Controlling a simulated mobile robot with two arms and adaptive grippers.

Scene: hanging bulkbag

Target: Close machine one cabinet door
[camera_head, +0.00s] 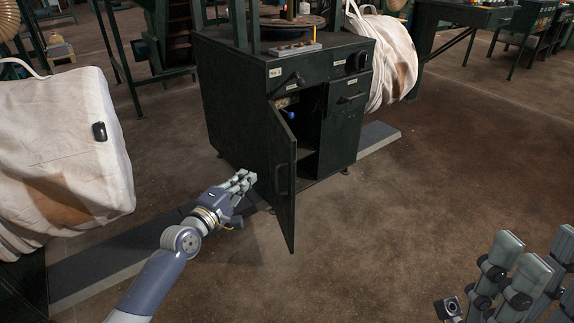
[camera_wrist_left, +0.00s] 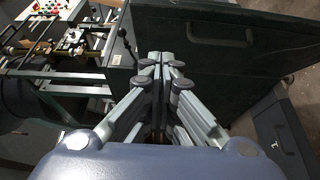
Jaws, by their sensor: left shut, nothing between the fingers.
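The dark green machine one cabinet (camera_head: 235,105), with a small "No. 1" label, stands at the centre of the head view. Its hinged door (camera_head: 283,185) stands open, swung outward toward me, showing the dark inside. My left gripper (camera_head: 250,178) is shut and empty, just left of the door on its outer side. Contact cannot be told. In the left wrist view my left gripper's fingers (camera_wrist_left: 160,62) are together before a dark panel with a handle (camera_wrist_left: 222,34), which looks like the door. My right gripper (camera_head: 535,250) is at the lower right, fingers apart and empty, away from the cabinet.
A white bulk bag (camera_head: 65,150) hangs at the left, and another (camera_head: 385,55) is behind the cabinet at the right. A flat grey floor strip (camera_head: 110,265) runs beside the cabinet. The brown floor (camera_head: 400,220) in front and to the right is clear.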

